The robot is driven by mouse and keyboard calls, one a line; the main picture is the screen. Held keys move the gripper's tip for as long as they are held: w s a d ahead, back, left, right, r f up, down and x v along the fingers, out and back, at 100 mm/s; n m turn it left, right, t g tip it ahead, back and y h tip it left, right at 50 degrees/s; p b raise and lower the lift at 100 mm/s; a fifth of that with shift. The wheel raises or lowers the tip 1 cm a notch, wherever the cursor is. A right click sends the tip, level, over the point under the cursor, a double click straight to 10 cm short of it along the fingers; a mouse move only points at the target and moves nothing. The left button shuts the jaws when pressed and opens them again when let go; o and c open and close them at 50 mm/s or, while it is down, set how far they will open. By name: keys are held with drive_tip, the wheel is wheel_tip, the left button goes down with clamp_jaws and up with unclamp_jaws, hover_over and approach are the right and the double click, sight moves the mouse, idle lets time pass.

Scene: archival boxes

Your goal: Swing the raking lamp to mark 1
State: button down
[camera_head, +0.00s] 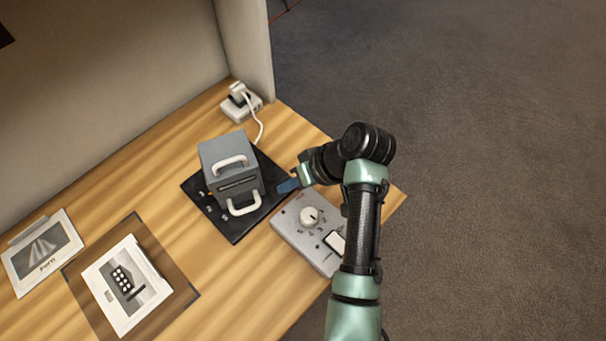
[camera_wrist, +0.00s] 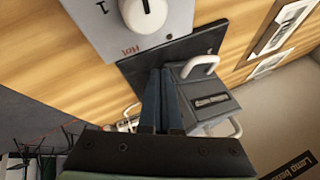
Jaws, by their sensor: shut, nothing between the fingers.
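A grey box-shaped unit (camera_head: 222,160) with two white handles stands on a black plate (camera_head: 235,231); it may be the raking lamp, but no label confirms this. It also shows in the wrist view (camera_wrist: 215,97), to the right of the fingers. A grey control panel (camera_head: 291,229) with a white knob (camera_head: 309,216) and a pale rocker switch lies beside the plate. In the wrist view the knob (camera_wrist: 143,12) has a "1" to its left, and "Hot" is printed on the panel. My gripper (camera_head: 286,187) is shut and empty near the plate's right corner; its blue fingertips (camera_wrist: 163,85) are together.
A white plug and socket block (camera_head: 241,106) with a white cable sit behind the unit. A white picture card (camera_head: 42,251) and a white pictured box on a brown mat (camera_head: 187,297) lie at left. A wall panel rises behind; the wooden bench edge is at right.

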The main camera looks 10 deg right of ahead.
sight(258, 204)
drive_tip(key=shift+s+a+f+p, duration=0.15)
drive_tip(key=shift+s+a, duration=0.1)
drive_tip(key=shift+a, duration=0.65)
drive_tip(key=shift+s+a+f+p, duration=0.1)
drive_tip(key=shift+s+a+p, duration=0.1)
drive_tip(key=shift+a, duration=0.65)
drive_tip(key=shift+s+a+r+m+p, duration=0.2)
drive_tip(key=shift+s+a+m+p, duration=0.2)
drive_tip(key=shift+a+p, duration=0.55)
drive_tip(key=shift+s+p, duration=0.15)
drive_tip(key=shift+p, duration=0.3)
drive_tip(key=shift+a+f, duration=0.1)
drive_tip(key=shift+f, duration=0.25)
drive_tip(key=shift+s, duration=0.15)
